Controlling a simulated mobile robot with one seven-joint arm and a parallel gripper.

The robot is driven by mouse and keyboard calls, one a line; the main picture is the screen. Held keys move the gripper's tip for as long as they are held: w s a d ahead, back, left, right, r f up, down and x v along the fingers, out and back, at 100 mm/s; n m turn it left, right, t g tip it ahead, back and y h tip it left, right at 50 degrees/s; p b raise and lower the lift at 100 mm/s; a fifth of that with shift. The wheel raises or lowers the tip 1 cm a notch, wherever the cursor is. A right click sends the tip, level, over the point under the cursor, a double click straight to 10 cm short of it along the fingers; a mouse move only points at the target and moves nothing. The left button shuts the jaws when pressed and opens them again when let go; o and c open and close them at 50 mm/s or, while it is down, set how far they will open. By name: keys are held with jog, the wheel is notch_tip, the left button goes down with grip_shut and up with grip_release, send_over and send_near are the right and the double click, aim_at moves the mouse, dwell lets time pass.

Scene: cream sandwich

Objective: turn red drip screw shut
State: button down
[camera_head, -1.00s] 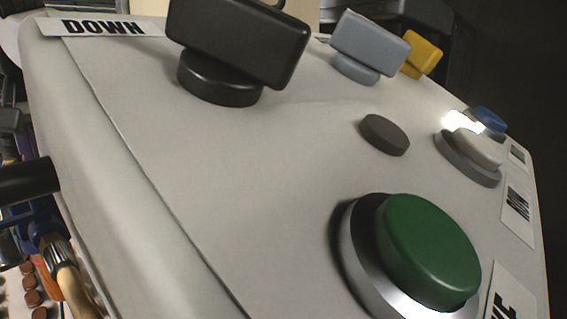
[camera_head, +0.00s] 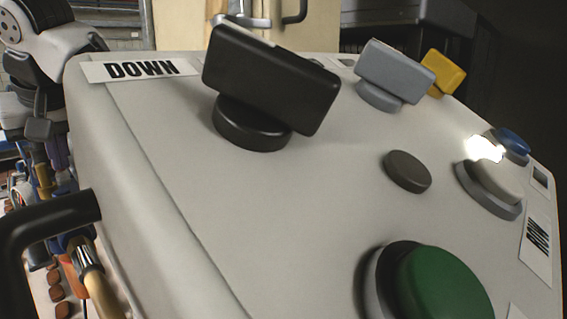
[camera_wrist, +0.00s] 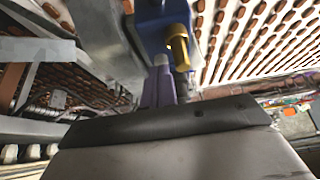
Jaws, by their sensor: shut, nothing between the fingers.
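I cannot make out the red drip screw in either view. In the wrist view, my gripper (camera_wrist: 161,70) shows as narrow purple-grey fingers above a dark bar, shut and empty. Close beside them are a blue block (camera_wrist: 160,12) and a brass-coloured cylinder (camera_wrist: 179,53); whether the fingers touch these I cannot tell. In the head view, my white and black arm (camera_head: 55,55) reaches down at the far left, with my gripper (camera_head: 57,152) small and partly lost among dark parts.
A pale control panel (camera_head: 200,205) fills the head view, with a black knob (camera_head: 270,80), a grey knob (camera_head: 395,70) and a green button (camera_head: 445,285). A black handle (camera_head: 45,222) juts at left. The wrist view shows racks of brown biscuits (camera_wrist: 255,30).

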jog(key=shift+s+d, duration=0.1)
jog(key=shift+s, duration=0.2)
dwell(0.4)
jog(key=shift+d+r, duration=0.1)
jog(key=shift+r, duration=2.9)
